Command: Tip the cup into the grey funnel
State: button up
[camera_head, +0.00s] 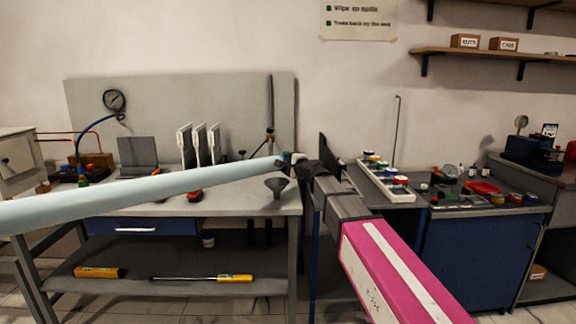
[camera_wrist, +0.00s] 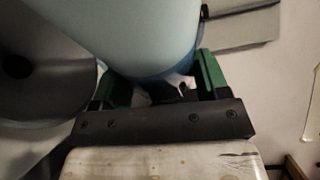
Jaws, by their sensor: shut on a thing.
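The cup (camera_wrist: 125,30) is pale blue and large in the wrist view, with a darker blue band near my palm. My gripper (camera_wrist: 163,78) has green fingers on either side of the cup and is shut on it. The grey funnel (camera_head: 276,185) stands at the right front of the bench in the head view. It also shows in the wrist view (camera_wrist: 60,80) as a wide grey cone with a dark hole, left of the cup. The cup's mouth and contents are hidden. I cannot make out the cup clearly in the head view, among arm parts beside the funnel.
The grey bench (camera_head: 240,204) also bears white upright plates (camera_head: 200,145), a red item (camera_head: 194,195) and a gauge with a blue hose (camera_head: 114,100). A tray of small jars (camera_head: 388,184) lies on the surface to the right.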

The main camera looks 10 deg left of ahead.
jog(key=shift+s+a+r+n+t+y, duration=0.1)
jog(key=shift+s+r+n+t+y, duration=0.2)
jog(key=shift+n, duration=0.5)
jog(key=shift+s+a+r+n+t+y, duration=0.15)
jog(key=shift+r+n, duration=0.25)
jog(key=shift+n, duration=0.4)
jog(key=shift+d, duration=0.1)
dwell(1.6)
jog(key=shift+w+d+f+m+g+h, duration=0.1)
jog(key=shift+w+f+m+g+h, duration=0.2)
jog(key=shift+m, duration=0.45)
jog(key=shift+w+d+f+m+g+h, duration=0.15)
jog(key=shift+f+m, duration=0.2)
jog(key=shift+m, duration=0.4)
jog(key=shift+a, duration=0.1)
jog(key=shift+f, duration=0.1)
